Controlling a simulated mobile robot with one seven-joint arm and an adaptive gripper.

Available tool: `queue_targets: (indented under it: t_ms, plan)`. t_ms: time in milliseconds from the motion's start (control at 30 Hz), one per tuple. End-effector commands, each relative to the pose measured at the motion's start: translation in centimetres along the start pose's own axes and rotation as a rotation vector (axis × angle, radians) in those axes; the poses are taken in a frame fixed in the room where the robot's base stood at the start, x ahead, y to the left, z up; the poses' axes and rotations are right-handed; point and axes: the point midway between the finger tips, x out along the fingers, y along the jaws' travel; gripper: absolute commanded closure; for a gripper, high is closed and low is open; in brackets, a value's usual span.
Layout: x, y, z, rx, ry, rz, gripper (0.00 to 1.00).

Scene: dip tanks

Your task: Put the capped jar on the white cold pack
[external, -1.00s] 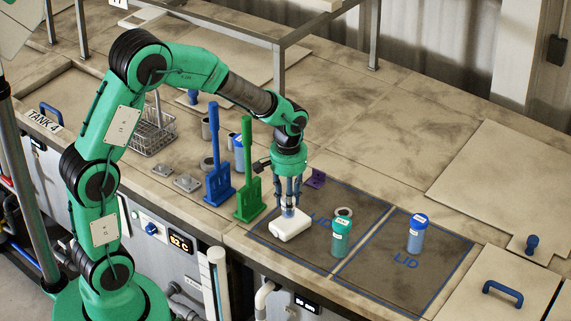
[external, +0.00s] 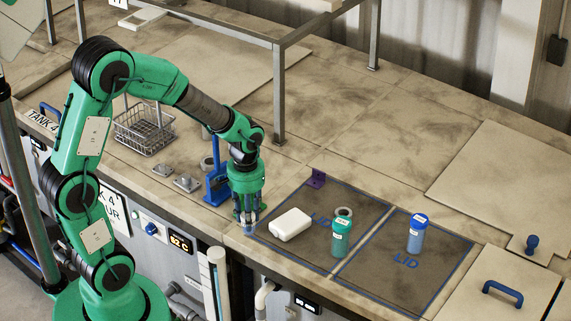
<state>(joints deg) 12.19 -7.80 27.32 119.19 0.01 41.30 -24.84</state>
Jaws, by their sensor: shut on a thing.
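My gripper (external: 249,217) points down near the front edge of the counter, left of the cold pack. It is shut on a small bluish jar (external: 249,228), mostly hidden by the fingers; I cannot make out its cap. The white cold pack (external: 291,224) lies flat on the left part of the dark mat, with nothing on it. A blue-capped jar (external: 416,233) stands upright on the right part of the mat.
A purple bracket (external: 316,178) stands at the mat's back edge. A blue upright tool (external: 214,170) stands behind my gripper, and a wire basket (external: 144,130) is farther left. The counter behind the mat is clear.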

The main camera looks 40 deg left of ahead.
Motion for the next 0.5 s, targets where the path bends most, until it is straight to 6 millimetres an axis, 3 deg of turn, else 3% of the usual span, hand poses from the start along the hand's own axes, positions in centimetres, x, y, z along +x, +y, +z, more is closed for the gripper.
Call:
queue_targets:
  t_ms: [267,500]
  plan:
    - [0.1,0.3,-0.7,0.000,-0.001,-0.001,0.96]
    - [0.3,1.5,-3.3,0.000,-0.001,-0.001,0.96]
